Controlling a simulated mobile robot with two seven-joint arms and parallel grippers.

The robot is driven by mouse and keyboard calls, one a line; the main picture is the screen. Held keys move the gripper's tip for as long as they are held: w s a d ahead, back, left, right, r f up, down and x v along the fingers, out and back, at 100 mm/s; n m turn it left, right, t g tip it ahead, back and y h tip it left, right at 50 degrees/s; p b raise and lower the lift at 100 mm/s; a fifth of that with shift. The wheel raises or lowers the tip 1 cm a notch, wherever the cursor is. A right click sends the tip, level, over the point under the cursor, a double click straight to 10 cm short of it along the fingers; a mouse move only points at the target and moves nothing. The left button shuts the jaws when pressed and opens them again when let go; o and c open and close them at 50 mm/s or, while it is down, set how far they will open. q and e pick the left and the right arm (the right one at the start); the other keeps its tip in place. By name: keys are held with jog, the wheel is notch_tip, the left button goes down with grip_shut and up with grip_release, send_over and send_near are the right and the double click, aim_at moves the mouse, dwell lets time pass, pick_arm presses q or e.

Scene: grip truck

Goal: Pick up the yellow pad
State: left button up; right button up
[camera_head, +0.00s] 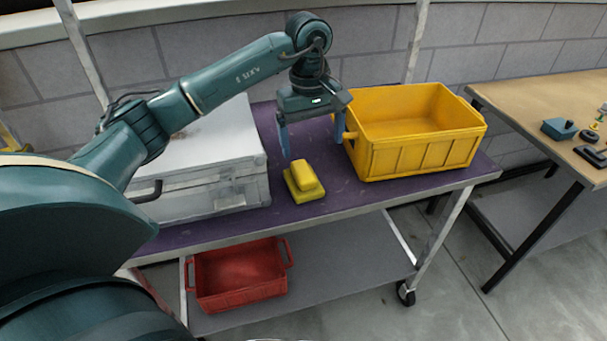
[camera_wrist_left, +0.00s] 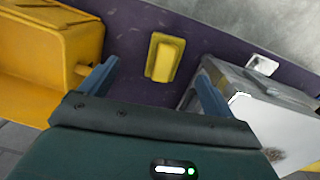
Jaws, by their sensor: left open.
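The yellow pad (camera_head: 304,179) lies on the purple top of a cart, between a silver case and a yellow crate. It has a wide base with a narrower raised grip on top. My left gripper (camera_head: 312,148) is open and empty above and slightly behind the pad, pointing down. In the left wrist view the pad (camera_wrist_left: 165,57) shows ahead of and between the two spread fingers (camera_wrist_left: 158,88), not touching either. My right gripper is not in view.
The yellow crate (camera_head: 417,155) stands close to the right of my left gripper, and the silver case (camera_head: 215,193) close to its left. The cart top (camera_head: 345,195) is clear around the pad. A red crate (camera_head: 240,290) sits on the lower shelf. A wooden table (camera_head: 530,95) stands at right.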

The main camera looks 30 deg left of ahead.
aim_at(304, 172)
pick_arm(q)
jog(key=shift+w+a+f+y, duration=0.15)
jog(key=shift+a+y, duration=0.1)
jog(key=shift+a, duration=0.25)
jog(key=shift+a+f+y, duration=0.1)
jog(key=shift+a+y, duration=0.15)
jog(key=shift+a, duration=0.25)
notch_tip(304, 172, down, 6)
jog(key=shift+d+r+p, duration=0.1)
jog(key=shift+r+p, duration=0.05)
jog(key=shift+p, duration=0.25)
jog(key=shift+f+p, duration=0.6)
jog(key=shift+f, duration=2.4)
jog(key=shift+c, duration=0.3)
jog(key=c, duration=1)
notch_tip(304, 172, up, 10)
jog(key=shift+r+b, duration=0.1)
jog(key=shift+b, duration=0.5)
